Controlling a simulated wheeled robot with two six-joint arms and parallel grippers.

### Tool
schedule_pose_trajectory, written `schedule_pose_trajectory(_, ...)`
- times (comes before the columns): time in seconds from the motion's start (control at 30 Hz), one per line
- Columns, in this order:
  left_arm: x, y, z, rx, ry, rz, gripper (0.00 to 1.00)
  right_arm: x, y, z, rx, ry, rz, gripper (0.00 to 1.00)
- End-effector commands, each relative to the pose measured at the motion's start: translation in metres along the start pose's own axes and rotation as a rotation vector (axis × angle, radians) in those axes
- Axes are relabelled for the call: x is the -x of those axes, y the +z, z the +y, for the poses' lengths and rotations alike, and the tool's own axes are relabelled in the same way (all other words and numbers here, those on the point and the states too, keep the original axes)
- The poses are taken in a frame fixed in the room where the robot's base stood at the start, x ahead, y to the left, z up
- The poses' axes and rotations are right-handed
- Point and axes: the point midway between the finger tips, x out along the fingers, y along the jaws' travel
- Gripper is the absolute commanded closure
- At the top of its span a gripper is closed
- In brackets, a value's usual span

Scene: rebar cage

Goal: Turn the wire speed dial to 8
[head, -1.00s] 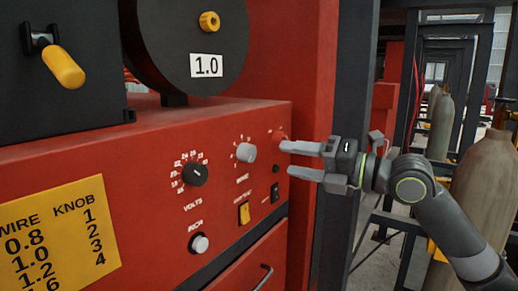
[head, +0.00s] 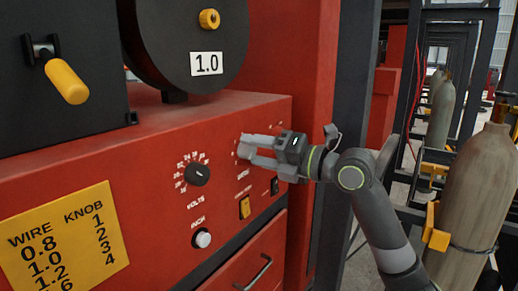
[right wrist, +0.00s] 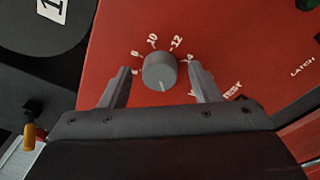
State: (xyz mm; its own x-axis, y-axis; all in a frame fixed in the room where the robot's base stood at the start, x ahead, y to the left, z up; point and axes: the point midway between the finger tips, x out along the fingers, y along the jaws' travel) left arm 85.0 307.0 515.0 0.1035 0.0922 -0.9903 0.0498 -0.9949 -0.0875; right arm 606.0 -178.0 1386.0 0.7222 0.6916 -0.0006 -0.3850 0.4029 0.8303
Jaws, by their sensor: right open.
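The wire speed dial is a round grey knob (head: 243,151) on the red panel, right of the black volts knob. In the right wrist view the dial (right wrist: 159,68) shows from the front, with white numbers around its upper side, 8 at its upper left. A pale mark shows at the dial's lower edge, away from the 8. My right gripper (head: 248,149) is open, with one finger on each side of the dial. In the right wrist view small gaps show between the fingers and the dial; contact is not visible. My left gripper is not in view.
The black volts knob (head: 197,174), the inch button (head: 202,238) and a yellow switch (head: 244,207) are on the same red panel. A yellow wire chart (head: 65,240) is at left. Gas cylinders (head: 478,190) stand at right, behind my arm.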

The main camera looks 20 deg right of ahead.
Motion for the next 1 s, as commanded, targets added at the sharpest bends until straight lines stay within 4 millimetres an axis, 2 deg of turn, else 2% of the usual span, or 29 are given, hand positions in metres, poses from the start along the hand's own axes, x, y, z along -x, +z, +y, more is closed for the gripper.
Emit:
schedule_pose_trajectory(0.23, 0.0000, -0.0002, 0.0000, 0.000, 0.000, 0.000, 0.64, -0.0005, 0.0000, -0.0002, 0.000, 0.000, 0.000, 0.43)
schedule_pose_trajectory(0.6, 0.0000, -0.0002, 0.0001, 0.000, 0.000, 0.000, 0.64, -0.0003, 0.0000, -0.0002, 0.000, 0.000, 0.000, 0.88)
schedule_pose_trajectory(1.0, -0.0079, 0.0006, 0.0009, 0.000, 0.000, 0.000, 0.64, -0.0002, -0.0012, -0.0019, -0.088, 0.008, -0.005, 0.88)
